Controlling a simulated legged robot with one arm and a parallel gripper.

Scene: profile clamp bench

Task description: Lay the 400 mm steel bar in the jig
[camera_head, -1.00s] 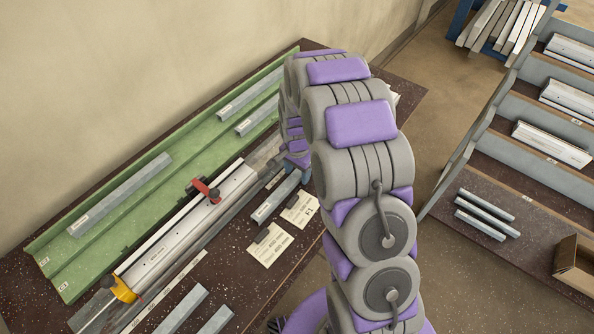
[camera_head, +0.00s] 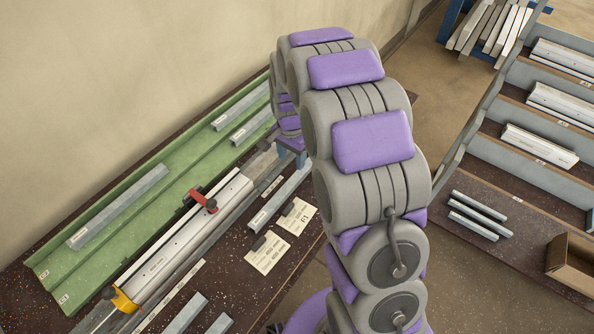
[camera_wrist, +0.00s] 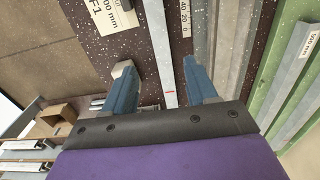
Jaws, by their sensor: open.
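My gripper (camera_wrist: 160,88) is open, with its two blue fingers apart and pointing down at the bench. In the wrist view a narrow pale grey bar (camera_wrist: 157,45) with a red mark runs between the fingers; whether they touch it is unclear. It appears to be the labelled grey bar (camera_head: 279,200) beside the paper cards in the head view. I cannot read its length. The jig, a long metal profile (camera_head: 180,240) with a red clamp (camera_head: 202,199) and a yellow end piece (camera_head: 122,301), lies along the bench. In the head view my arm hides most of my gripper (camera_head: 291,148).
A green tray (camera_head: 62,262) along the wall holds several grey bars. Two cards (camera_head: 268,252) and two short bars (camera_head: 185,314) lie at the bench front. A rack (camera_head: 520,175) with profiles, thin bars (camera_head: 480,214) and a cardboard box (camera_head: 572,262) stands right, across a floor gap.

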